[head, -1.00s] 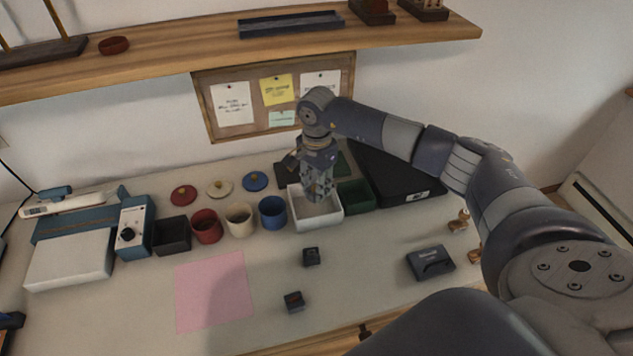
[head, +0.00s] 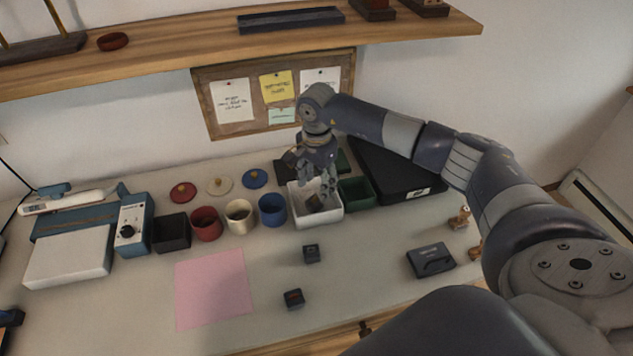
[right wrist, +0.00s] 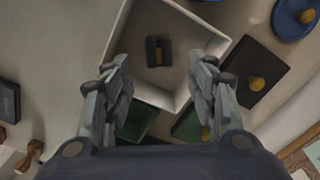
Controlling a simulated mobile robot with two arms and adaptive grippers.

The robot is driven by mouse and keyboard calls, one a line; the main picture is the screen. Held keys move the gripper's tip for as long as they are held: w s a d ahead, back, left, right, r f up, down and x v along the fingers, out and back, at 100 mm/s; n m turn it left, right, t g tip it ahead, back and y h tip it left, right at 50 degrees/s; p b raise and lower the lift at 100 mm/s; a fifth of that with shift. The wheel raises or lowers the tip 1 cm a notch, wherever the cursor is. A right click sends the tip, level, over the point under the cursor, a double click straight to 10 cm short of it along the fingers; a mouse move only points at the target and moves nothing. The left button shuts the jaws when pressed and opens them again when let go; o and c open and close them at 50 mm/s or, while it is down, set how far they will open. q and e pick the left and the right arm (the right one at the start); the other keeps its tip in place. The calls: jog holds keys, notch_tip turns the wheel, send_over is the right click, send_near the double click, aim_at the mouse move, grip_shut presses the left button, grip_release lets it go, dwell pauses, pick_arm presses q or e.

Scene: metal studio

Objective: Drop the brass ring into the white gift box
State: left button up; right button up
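The white gift box (head: 296,211) stands open on the table; its pale walls also show in the right wrist view (right wrist: 190,20). My left gripper is not in view.
Blue (head: 272,211), cream (head: 240,218) and red (head: 206,225) cups stand left of the box. A green box (head: 357,193) adjoins its right side. Two small dark blocks (head: 311,254) (head: 293,299) lie in front. A pink sheet (head: 213,290) lies front left.

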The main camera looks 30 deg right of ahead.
jog(key=shift+r, duration=0.15)
notch_tip(320, 180, up, 12)
dwell(0.5)
jog(key=shift+f, duration=0.2)
dwell(0.5)
